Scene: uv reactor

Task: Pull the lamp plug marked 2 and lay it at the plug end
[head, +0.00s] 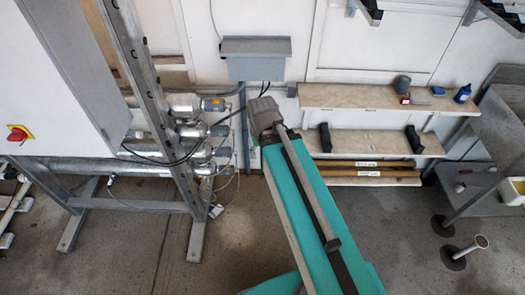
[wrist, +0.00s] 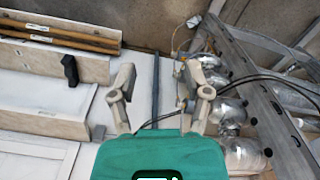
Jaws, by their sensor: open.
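Several shiny lamp tube ends with small plugs and black cables stick out of the reactor frame at left in the head view. The upper plug (head: 212,104) has an orange and blue-grey end; another plug (head: 218,131) sits below it. No number is readable on them. In the wrist view the tube ends (wrist: 229,110) are at right, partly behind a finger. My gripper (head: 263,103) is right of the plugs in the head view. It is open and empty in the wrist view (wrist: 160,82), with wall and a cable beyond it. Which place is the plug end is unclear.
A top shelf (head: 345,97) with small labels holds a cup and blue bottle at its right. A lower shelf (head: 362,144) has two black holders. Rods (head: 372,164) lie beneath. A grey wall box (head: 255,58) hangs above my gripper. A metal cart (head: 495,150) stands right.

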